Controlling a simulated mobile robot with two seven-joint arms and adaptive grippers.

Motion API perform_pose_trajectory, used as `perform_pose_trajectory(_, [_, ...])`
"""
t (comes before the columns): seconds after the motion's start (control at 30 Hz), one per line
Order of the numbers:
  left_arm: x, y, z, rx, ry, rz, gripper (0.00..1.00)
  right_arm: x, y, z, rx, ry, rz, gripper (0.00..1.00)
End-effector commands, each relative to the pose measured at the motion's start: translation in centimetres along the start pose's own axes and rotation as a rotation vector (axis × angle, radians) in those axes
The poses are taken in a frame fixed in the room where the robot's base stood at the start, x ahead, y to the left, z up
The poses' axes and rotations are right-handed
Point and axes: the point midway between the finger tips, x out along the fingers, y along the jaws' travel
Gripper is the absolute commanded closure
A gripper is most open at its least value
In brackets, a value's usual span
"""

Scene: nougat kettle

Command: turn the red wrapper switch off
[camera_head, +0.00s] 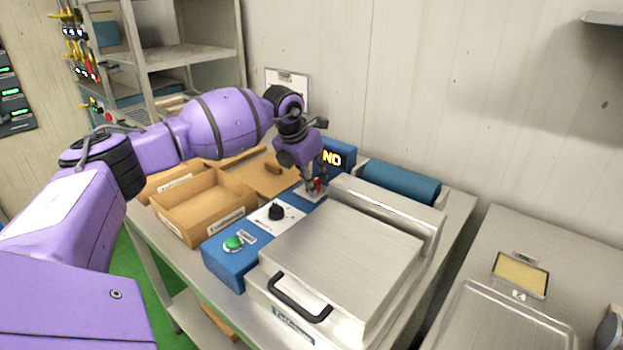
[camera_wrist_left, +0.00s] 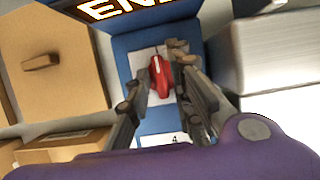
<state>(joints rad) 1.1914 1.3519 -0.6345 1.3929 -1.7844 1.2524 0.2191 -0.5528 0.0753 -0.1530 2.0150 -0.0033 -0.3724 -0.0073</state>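The red wrapper switch (camera_head: 317,185) sits on a white plate on the blue control panel (camera_head: 222,262), below a lit display (camera_head: 333,158). In the left wrist view the red switch (camera_wrist_left: 160,76) shows a pale line along its top. My left gripper (camera_head: 314,183) is down at the switch. In the left wrist view its two fingers (camera_wrist_left: 162,84) stand open on either side of the knob, with gaps visible; contact cannot be told. My right gripper is not in view.
A black knob (camera_head: 276,212) and a green button (camera_head: 234,243) are on the same panel. A cardboard box (camera_head: 186,226) stands to the left. The steel wrapper machine lid (camera_head: 340,250) and a blue roll (camera_head: 401,181) are close on the right.

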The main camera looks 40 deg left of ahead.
Motion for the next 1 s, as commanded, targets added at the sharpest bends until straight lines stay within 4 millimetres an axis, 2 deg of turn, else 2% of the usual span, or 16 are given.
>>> perform_pose_trajectory(0.03, [0.0,0.0,0.0,0.0,0.0,0.0,0.91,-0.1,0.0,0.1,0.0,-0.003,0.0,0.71])
perform_pose_trajectory(0.1, [0.0,0.0,0.0,0.0,0.0,0.0,1.0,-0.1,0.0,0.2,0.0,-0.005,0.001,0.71])
perform_pose_trajectory(0.57, [-0.1,-0.1,0.0,-0.045,0.0,0.018,1.0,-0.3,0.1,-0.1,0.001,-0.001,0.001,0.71])
perform_pose_trajectory(1.0, [-0.3,-0.4,0.2,-0.353,-0.001,0.145,1.0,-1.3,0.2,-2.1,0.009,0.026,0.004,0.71])
